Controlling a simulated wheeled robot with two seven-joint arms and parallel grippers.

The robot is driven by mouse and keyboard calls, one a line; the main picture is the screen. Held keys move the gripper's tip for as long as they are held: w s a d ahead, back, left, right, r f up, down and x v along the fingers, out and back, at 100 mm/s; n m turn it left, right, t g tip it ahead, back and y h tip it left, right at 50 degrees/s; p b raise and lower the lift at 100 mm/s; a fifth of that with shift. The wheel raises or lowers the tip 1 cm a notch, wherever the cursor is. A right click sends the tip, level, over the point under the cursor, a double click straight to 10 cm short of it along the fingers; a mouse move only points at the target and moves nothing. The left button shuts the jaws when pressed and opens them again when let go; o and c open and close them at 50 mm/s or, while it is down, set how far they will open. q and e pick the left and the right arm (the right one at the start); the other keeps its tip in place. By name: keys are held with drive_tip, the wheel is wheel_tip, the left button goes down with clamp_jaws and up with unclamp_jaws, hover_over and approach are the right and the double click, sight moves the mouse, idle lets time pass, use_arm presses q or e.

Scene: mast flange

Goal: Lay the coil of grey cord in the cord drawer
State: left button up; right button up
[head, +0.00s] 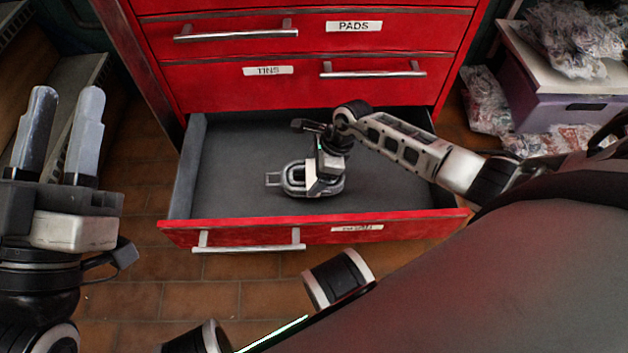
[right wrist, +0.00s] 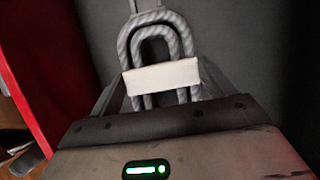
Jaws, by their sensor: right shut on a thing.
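The coil of grey cord (head: 293,181) is a looped braided bundle inside the open bottom drawer (head: 230,236). My right gripper (head: 318,185) is down in the drawer, shut on the coil. In the right wrist view the coil's loops (right wrist: 126,45) stick out ahead, with a white band (right wrist: 163,76) between the fingers. I cannot tell whether the coil touches the drawer's grey floor (head: 245,150). The label on this drawer's front is too blurred to read. My left gripper (head: 67,92) is open and empty at the far left, outside the drawer.
Above, the closed red drawers labelled TINS (head: 268,70) and PADS (head: 354,26) have bar handles. A purple box (head: 577,120) with plastic-wrapped packets (head: 570,40) stands at right. The drawer holds nothing else visible. Brown floor tiles (head: 240,299) lie in front.

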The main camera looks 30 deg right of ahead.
sight(314, 179)
wheel_tip(314, 179, down, 4)
drive_tip(key=shift+r+b, duration=0.1)
drive_tip(key=shift+b, duration=0.85)
use_arm(q)
drive_tip(key=r+m+h, duration=0.1)
drive_tip(key=m, duration=0.1)
drive_tip(key=s+r+m+h, duration=0.1)
drive_tip(key=h, duration=0.1)
drive_tip(key=r+m+h, duration=0.1)
drive_tip(key=m, duration=0.1)
drive_tip(key=shift+s+d+r+m, duration=0.15)
drive_tip(key=shift+s+r+m, duration=0.15)
drive_tip(key=shift+s, duration=0.1)
